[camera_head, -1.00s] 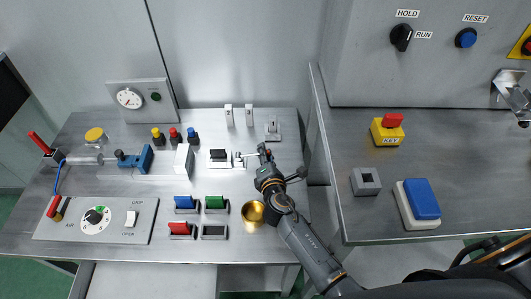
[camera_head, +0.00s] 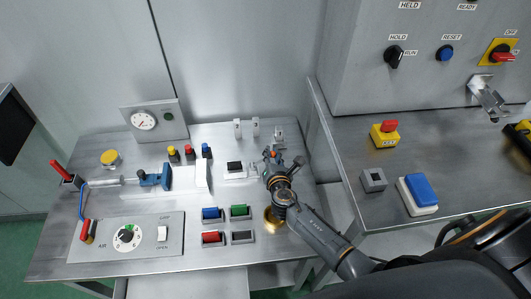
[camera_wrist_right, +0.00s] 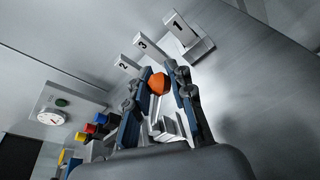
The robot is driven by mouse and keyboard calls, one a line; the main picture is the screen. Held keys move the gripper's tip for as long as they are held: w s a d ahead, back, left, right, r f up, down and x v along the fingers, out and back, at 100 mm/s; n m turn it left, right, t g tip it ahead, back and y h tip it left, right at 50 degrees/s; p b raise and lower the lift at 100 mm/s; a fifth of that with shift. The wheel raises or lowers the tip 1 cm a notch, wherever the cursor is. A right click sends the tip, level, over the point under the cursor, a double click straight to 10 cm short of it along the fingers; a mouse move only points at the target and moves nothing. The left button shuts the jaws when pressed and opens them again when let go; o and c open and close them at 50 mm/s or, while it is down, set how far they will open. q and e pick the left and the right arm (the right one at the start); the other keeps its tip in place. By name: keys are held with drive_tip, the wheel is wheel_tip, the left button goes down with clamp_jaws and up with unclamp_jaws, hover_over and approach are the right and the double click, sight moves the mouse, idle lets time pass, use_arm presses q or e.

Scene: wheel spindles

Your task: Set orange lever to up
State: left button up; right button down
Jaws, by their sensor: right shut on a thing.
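The orange lever's rounded knob (camera_wrist_right: 158,83) shows in the right wrist view, on a thin pale metal stem that runs down to its base. My right gripper (camera_wrist_right: 158,88) has its two dark blue-and-grey fingers on either side of the knob and is shut on it. In the head view my right gripper (camera_head: 271,158) is over the bench, just right of a small block with a black top (camera_head: 234,167). There the gripper hides most of the lever, so its angle is hard to tell. My left gripper is not in view.
Blue (camera_head: 210,214), green and red rocker switches and a brass cup (camera_head: 272,219) sit near the arm. A second bench (camera_head: 440,150) with buttons is to the right.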

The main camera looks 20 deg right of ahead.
sight(257, 163)
drive_tip(key=shift+w+a+r+n+h+p, duration=0.1)
drive_tip(key=shift+a+r+n+h+p, duration=0.2)
drive_tip(key=shift+a+r+n+p, duration=0.6)
drive_tip(key=shift+a+n+p, duration=0.15)
drive_tip(key=shift+n+p, duration=0.2)
drive_tip(key=shift+n, duration=0.25)
drive_tip(key=shift+w+a+r+n+h, duration=0.1)
drive_tip(key=shift+w+a+n+h, duration=0.05)
drive_tip(key=shift+a+n+h, duration=0.15)
drive_tip(key=shift+w+a+r+n+h+p, duration=0.15)
drive_tip(key=shift+a+n+h+p, duration=0.15)
drive_tip(key=shift+a+n+p, duration=0.4)
drive_tip(key=shift+w+a+n+h, duration=0.1)
drive_tip(key=shift+a+n+h, duration=0.25)
drive_tip(key=shift+n, duration=0.25)
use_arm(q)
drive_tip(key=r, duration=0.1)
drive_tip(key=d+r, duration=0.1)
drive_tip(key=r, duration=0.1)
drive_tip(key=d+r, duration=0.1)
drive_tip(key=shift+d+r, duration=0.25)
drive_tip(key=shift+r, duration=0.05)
use_arm(e)
drive_tip(key=shift+a, duration=0.1)
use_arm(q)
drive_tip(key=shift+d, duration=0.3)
